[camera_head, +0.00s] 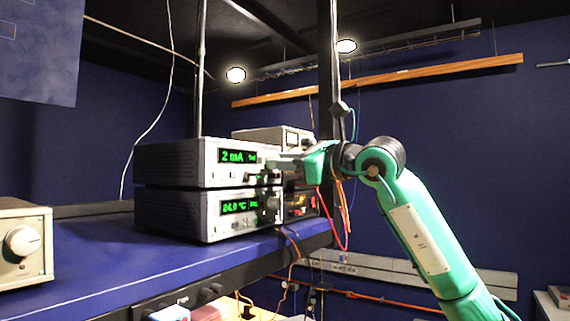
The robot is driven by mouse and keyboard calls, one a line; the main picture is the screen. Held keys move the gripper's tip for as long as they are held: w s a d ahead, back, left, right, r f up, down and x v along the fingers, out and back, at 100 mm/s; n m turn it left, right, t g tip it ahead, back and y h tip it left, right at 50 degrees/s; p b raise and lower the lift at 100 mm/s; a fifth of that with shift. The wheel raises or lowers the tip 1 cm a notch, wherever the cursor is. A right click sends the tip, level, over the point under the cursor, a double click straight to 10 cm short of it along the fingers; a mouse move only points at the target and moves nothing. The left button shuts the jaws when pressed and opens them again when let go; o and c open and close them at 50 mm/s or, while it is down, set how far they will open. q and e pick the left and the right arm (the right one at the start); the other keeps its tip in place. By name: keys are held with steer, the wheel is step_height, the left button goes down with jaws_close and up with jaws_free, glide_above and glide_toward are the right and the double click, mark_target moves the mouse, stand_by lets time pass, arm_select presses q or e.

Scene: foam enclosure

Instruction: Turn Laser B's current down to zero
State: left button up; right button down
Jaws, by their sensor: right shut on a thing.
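A grey instrument (212,176) with a green display reading "2 mA" sits on top of another unit on the blue shelf; I cannot read any Laser B label on it. My right gripper (274,168) reaches in from the right to the right part of its front panel. It is shut on what looks like a current knob there, mostly hidden by the fingers. The lower unit (205,214) has a green display reading about "24.0 °C" and a round knob (272,203) below my gripper. My left gripper is not in view.
Another instrument (293,140) stands behind. A dark box (300,204) with cables is right of the lower unit. A beige box with a large knob (23,240) stands at the left. A dark post (329,70) rises close behind my right wrist. Cables hang below the shelf (110,262).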

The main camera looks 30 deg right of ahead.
steer(key=n, duration=0.4)
steer(key=shift+n, duration=0.4)
stand_by(0.4)
steer(key=c, duration=1.2)
jaws_free()
steer(key=shift+w, duration=0.1)
steer(key=shift+c, duration=0.2)
steer(key=b+v, duration=0.5)
steer(key=v, duration=0.8)
steer(key=shift+s+d, duration=0.25)
steer(key=shift+s, duration=0.1)
steer(key=shift+f, duration=0.1)
